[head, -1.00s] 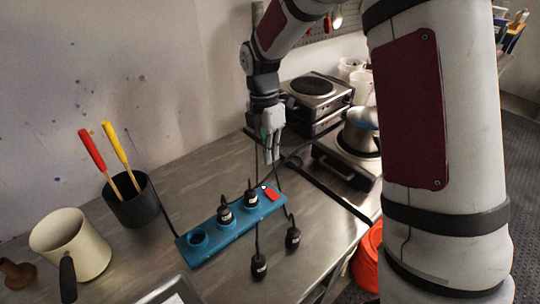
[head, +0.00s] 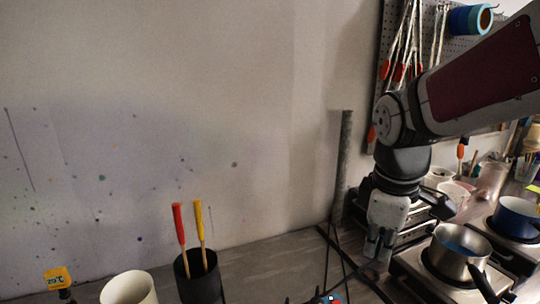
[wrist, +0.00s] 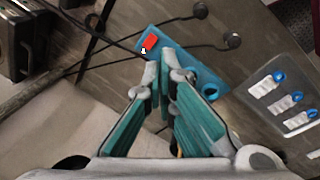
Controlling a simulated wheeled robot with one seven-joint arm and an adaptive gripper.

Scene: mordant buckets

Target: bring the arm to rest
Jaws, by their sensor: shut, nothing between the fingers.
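My gripper (head: 376,252) hangs pointing down at the right in the head view, at the end of my raised arm. It is left of the steel pot and holds nothing. In the wrist view its teal-lined fingers (wrist: 162,78) are together at the tips. Beyond the tips lies the blue socket strip (wrist: 207,78) with a red switch (wrist: 150,42); the fingers hide part of it. In the head view only a small bit of the strip (head: 331,299) shows at the bottom edge.
A steel pot (head: 459,252) and a blue pot (head: 517,216) stand on hotplates at right. A black cup (head: 199,284) holds red and yellow-handled tools; a cream mug (head: 128,290) is beside it. A grey pole (head: 342,175) rises behind. Tools hang on the pegboard.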

